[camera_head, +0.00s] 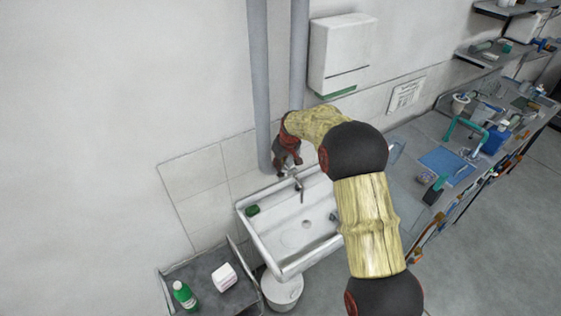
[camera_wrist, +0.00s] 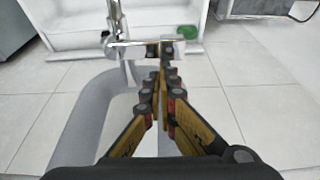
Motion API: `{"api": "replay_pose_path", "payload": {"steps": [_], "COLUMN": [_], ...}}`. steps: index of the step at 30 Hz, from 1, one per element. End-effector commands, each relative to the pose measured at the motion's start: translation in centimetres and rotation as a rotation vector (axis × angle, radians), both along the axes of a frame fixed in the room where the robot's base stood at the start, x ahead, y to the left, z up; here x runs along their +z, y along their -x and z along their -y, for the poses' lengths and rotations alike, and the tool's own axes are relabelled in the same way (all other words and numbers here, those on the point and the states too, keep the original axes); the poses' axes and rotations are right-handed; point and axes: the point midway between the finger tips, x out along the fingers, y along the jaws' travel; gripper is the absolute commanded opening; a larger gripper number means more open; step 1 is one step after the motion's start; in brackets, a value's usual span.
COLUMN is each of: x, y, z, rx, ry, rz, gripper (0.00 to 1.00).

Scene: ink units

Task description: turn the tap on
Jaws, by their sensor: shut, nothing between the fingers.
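The metal tap (camera_head: 299,187) stands at the back edge of the white sink (camera_head: 262,240), its spout reaching over the basin. In the wrist view the tap (camera_wrist: 118,48) is left of centre, with a level bar running right to the fingertips. My gripper (camera_head: 287,168) is at the tap, just above and behind it in the head view. In the wrist view my gripper (camera_wrist: 166,48) is shut and empty, its tips overlapping the right end of the bar. I cannot tell whether they touch it. No water shows.
Grey pipes (camera_head: 260,80) run up the wall behind the tap. A green sponge (camera_head: 252,210) lies on the sink's left rim. A dark side table (camera_head: 205,268) holds a green bottle (camera_head: 184,295) and a white box (camera_head: 224,277). A cluttered workbench (camera_head: 405,135) stands right.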

Motion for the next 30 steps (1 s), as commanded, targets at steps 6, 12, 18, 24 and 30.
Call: {"api": "replay_pose_path", "payload": {"steps": [6,12,18,24,30], "x": [-0.07,-0.10,-0.21,-0.09,-0.19], "y": [-0.05,-0.01,0.24,0.40,0.62], "z": [-0.02,-0.01,0.01,0.04,0.08], "rx": [0.000,0.004,0.046,0.073,0.105], "ry": [-0.001,0.000,-0.001,0.000,-0.001], "rz": [0.001,0.001,0.001,0.001,-0.001], "gripper": [0.00,0.00,0.00,0.00,0.00]}}
